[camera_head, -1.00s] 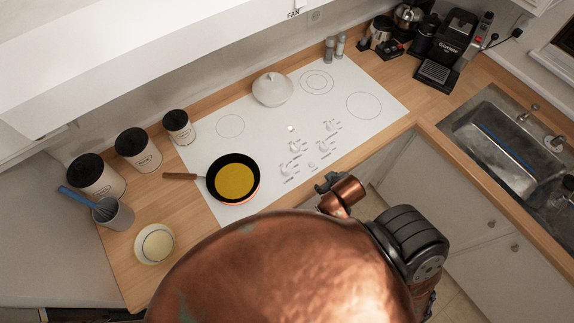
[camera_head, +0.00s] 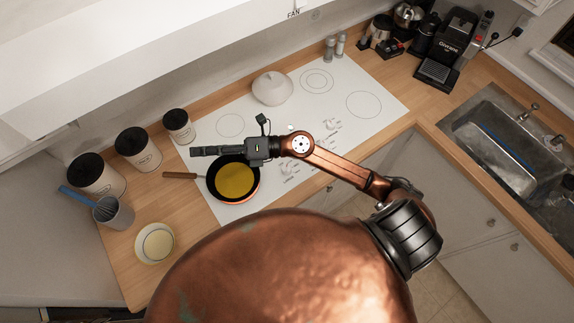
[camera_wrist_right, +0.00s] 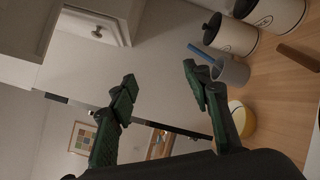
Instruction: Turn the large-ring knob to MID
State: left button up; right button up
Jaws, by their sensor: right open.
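The white cooktop (camera_head: 385,95) carries a group of small white knobs with dark markings. One knob (camera_head: 332,124) shows above my right forearm and another (camera_head: 288,167) below it; the arm partly hides the group. I cannot read the labels or tell which is the large-ring knob. My right gripper (camera_head: 203,151) is above the frying pan's far edge, pointing left, away from the knobs. In the right wrist view its two green-padded fingers (camera_wrist_right: 159,76) are apart with nothing between them. My left gripper is not in view.
A frying pan (camera_head: 236,180) with yellow contents sits on the cooktop, an orange rim under it. A white lidded pot (camera_head: 272,89) stands behind. The sink (camera_head: 500,135) is at right.

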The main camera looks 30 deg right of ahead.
notch_tip(320, 180, down, 6)
jog(key=s+a+n+g+h, duration=0.1)
jog(key=s+n+g+h, duration=0.1)
jog(key=n+g, duration=0.2)
jog(key=n+g+h, duration=0.4)
jog(key=n+h, duration=0.1)
jog(key=h, duration=0.9)
send_over(287, 167)
jog(key=f, duration=1.7)
jog(key=shift+a, duration=0.25)
jog(key=shift+d+f+m+h, duration=0.25)
jog(key=shift+f+m+h, duration=0.05)
jog(key=shift+f, duration=0.05)
jog(key=shift+f+p, duration=1)
jog(key=shift+f, duration=2.55)
jog(key=shift+c, duration=0.7)
jog(key=c, duration=1)
